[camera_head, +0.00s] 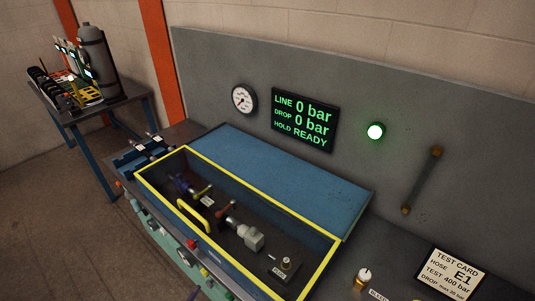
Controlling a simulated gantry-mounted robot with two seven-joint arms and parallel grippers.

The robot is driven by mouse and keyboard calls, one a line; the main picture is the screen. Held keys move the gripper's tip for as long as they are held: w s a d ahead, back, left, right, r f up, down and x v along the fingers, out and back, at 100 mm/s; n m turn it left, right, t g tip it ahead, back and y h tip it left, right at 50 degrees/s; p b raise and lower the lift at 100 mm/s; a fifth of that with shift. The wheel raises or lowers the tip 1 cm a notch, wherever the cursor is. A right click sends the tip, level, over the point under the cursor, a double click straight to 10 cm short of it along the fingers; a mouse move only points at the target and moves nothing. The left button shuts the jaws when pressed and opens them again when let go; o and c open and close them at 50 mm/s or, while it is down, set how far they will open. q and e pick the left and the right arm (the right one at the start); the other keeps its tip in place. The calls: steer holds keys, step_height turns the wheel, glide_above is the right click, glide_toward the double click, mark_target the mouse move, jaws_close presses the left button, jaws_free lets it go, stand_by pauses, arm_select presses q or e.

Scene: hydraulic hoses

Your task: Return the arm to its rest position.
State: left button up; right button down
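Neither of my arms nor grippers shows in the head view. The test bench has a yellow-framed clear cover (288,217) lying shut over a dark box, with a yellow handle (193,216) at its front. Under the cover I see a grey fitting (247,237) and several other small fittings. The display (304,121) on the grey back panel reads LINE 0 bar, DROP 0 bar, HOLD READY. A green lamp (375,132) is lit to its right.
A round gauge (243,98) is on the panel. A test card (452,275) and a small white-topped item (363,277) are at the front right. A side table (93,110) with a grey cylinder (97,62) stands at the back left. Floor is open at the left.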

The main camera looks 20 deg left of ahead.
arm_select(q)
steer(key=s+d+r+n+g, duration=0.2)
steer(key=s+d+r+g, duration=0.15)
steer(key=d+g, duration=0.25)
steer(key=s+f+n+g, duration=0.1)
steer(key=s+f+g, duration=0.1)
steer(key=s+g, duration=0.5)
step_height(320, 180, up, 20)
steer(key=s+t+p, duration=0.1)
steer(key=s+p, duration=0.1)
steer(key=p, duration=1.8)
steer(key=shift+s+a, duration=0.25)
steer(key=shift+a, duration=0.1)
